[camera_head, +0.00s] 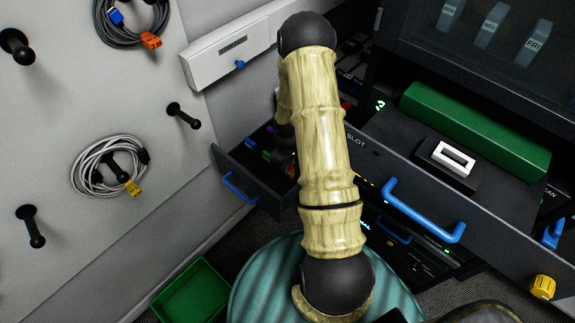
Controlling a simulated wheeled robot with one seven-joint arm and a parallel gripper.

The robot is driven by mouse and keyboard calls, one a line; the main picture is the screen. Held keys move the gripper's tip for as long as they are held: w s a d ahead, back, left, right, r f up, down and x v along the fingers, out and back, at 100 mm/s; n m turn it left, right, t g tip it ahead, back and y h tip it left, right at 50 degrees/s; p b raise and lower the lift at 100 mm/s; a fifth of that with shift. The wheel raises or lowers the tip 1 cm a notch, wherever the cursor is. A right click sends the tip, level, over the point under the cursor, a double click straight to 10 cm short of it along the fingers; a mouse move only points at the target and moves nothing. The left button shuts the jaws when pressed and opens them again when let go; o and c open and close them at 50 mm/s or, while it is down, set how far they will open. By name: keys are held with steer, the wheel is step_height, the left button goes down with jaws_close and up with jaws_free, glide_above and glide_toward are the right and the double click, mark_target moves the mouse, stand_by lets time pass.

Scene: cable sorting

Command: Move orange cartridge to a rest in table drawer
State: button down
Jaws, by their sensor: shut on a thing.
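The open drawer (226,163), with a blue handle, is at the left of the machine and holds several small dark, purple, blue and green items. My arm runs up from the bottom middle, bends at the top and comes down behind itself. My gripper (286,158) shows only as a dark shape at the drawer's right side, mostly behind my forearm. The rests in the drawer are not clear from here.
A wider drawer (375,172) with a blue handle stands open at right, carrying a white-framed block (449,158). A green bar (476,130) lies behind it. Coiled cables (97,163) hang on wall pegs at left. A green bin (190,293) stands below.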

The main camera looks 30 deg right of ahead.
steer(key=shift+f+b, duration=0.4)
steer(key=shift+f, duration=0.45)
stand_by(0.7)
steer(key=c, duration=0.8)
jaws_free()
steer(key=shift+r+p, duration=2.75)
steer(key=shift+r, duration=0.8)
